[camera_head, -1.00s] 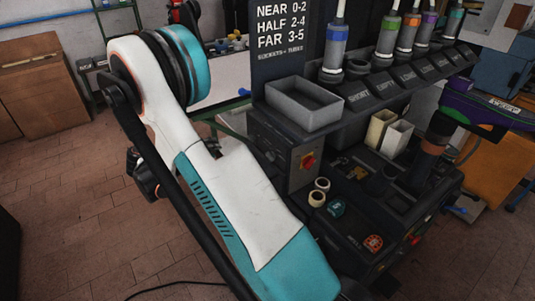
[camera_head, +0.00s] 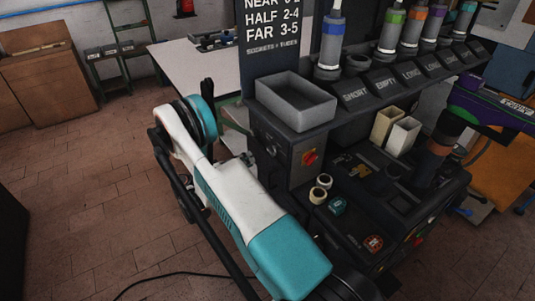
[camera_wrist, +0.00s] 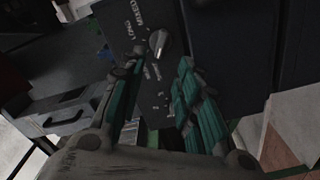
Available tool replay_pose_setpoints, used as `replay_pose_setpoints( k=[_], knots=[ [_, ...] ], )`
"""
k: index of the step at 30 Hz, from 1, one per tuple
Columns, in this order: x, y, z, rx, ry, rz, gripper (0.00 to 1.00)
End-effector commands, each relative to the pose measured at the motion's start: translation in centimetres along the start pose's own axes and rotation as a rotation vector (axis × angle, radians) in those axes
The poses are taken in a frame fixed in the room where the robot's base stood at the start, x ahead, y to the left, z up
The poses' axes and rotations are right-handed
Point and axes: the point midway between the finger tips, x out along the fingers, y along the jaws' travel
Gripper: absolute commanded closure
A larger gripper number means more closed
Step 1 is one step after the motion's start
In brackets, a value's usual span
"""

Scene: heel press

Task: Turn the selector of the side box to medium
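The side box (camera_wrist: 165,20) is a dark panel at the top of the wrist view, with white lettering. Its selector (camera_wrist: 158,42) is a small silver knob beside printed words; the lettering is tilted and hard to read, and I cannot tell which word the knob points to. My gripper (camera_wrist: 158,68) has two teal-padded fingers, apart with nothing between them. The knob shows just beyond the fingertips, near the middle of the gap; I see no contact.
A red rotary switch (camera_head: 310,157) is on the box's front face. The grey tray (camera_head: 296,112) sits above.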

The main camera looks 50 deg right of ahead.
Motion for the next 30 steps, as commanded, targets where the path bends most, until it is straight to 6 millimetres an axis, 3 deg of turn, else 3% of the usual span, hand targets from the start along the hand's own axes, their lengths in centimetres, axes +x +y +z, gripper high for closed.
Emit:
replay_pose_setpoints(
  k=[9,15,29,30],
  knots=[
    [6.4,-0.2,0.2,0.0,-0.003,0.001,0.69],
    [9.0,-0.1,0.1,0.0,-0.002,0.0,0.69],
    [10.0,0.0,0.0,0.0,0.0,-0.001,0.69],
    [10.0,0.0,0.0,-0.001,0.0,-0.001,0.78]
  ],
)
